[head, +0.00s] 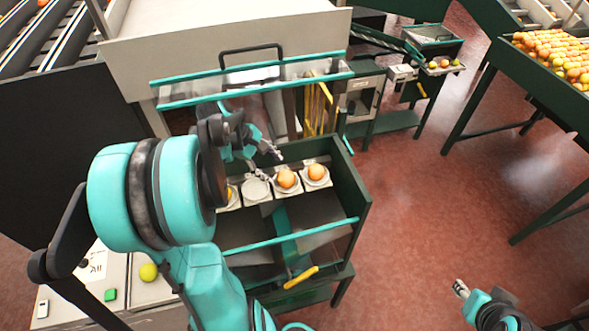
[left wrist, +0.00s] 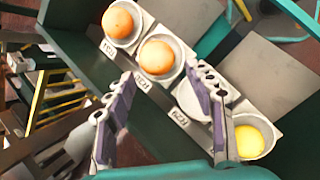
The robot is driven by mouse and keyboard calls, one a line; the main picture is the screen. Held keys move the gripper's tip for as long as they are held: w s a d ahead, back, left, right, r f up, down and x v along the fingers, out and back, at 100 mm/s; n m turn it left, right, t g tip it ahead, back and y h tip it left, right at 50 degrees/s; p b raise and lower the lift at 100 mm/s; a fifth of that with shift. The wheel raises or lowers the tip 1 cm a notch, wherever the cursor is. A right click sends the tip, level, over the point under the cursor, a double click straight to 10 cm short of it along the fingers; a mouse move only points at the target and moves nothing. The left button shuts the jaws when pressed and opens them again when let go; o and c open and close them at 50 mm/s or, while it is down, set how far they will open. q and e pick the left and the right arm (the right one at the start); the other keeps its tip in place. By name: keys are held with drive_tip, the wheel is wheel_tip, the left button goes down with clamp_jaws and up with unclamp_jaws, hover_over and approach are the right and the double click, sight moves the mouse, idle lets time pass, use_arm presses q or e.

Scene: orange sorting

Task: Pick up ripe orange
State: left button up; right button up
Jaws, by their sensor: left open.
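Two ripe-looking oranges, one (head: 286,179) and another at the right end (head: 316,171), sit in white cups in a row. In the left wrist view they are the nearer orange (left wrist: 157,58) and the farther orange (left wrist: 118,22). A yellow fruit (left wrist: 250,142) sits in the cup at the other end and is mostly hidden by my arm in the head view. An empty cup (head: 256,188) lies between. My left gripper (head: 268,164) is open and empty above the row; its fingers (left wrist: 161,80) straddle the view near the nearer orange. My right gripper (head: 461,289) is low at right; its opening is unclear.
The cups are in a dark green trough (head: 355,195) with a teal rail (head: 290,236) in front. A machine with teal bars (head: 255,84) stands behind. A fruit-filled table (head: 500,78) is at right; red floor between is clear.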

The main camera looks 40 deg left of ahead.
sight(281, 175)
use_arm(q)
drive_tip(key=shift+w+f, duration=0.15)
drive_tip(key=shift+w, duration=0.15)
drive_tip(key=x, duration=0.7)
drive_tip(key=shift+w+a+f, duration=0.15)
drive_tip(key=shift+w+f, duration=0.05)
drive_tip(key=shift+f, duration=0.15)
drive_tip(key=shift+s, duration=0.15)
drive_tip(key=c, duration=0.9)
